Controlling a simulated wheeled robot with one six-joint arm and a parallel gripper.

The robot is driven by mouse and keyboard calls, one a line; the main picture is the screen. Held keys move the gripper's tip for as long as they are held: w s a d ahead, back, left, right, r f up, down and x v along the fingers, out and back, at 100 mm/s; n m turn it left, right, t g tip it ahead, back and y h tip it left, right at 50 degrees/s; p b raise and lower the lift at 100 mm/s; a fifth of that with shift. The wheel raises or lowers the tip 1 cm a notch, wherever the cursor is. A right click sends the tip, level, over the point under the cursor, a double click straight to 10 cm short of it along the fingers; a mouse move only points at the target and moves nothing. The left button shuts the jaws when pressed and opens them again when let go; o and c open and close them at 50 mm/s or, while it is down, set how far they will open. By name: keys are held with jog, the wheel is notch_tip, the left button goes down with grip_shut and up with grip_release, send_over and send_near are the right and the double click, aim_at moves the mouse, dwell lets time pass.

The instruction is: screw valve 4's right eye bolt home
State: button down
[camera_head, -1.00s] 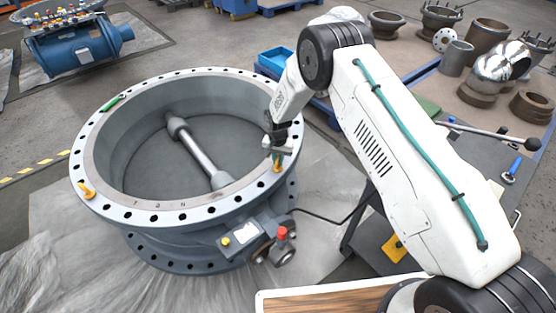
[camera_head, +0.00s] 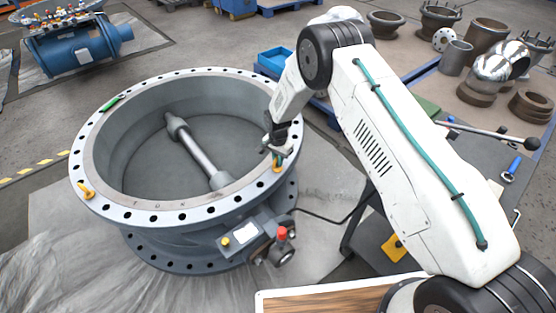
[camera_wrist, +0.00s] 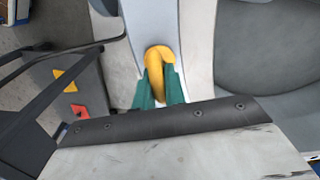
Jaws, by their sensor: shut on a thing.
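Valve 4 (camera_head: 150,205) is a large grey ring body with a drilled flange, standing on a sheet on the floor. The right eye bolt (camera_head: 277,166) is yellow and sits upright at the right side of the flange. In the wrist view the yellow eye (camera_wrist: 159,62) shows between green fingertips. My gripper (camera_head: 277,150) is above the right of the flange, its fingers (camera_wrist: 160,88) shut on the eye bolt. The bolt's shank and its seat in the flange are hidden. A second yellow eye bolt (camera_head: 86,190) stands on the left of the flange.
A green-handled tool (camera_head: 110,103) lies on the flange's back left. A shaft (camera_head: 197,152) crosses the bore. An actuator box with a red knob (camera_head: 282,233) juts from the front right. A grey workbench (camera_head: 480,180) with tools stands at right.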

jog(key=shift+w+r, duration=0.15)
jog(key=c, duration=1.5)
grip_release()
jog(key=shift+o, duration=0.2)
notch_tip(320, 180, up, 8)
jog(key=shift+f, duration=0.15)
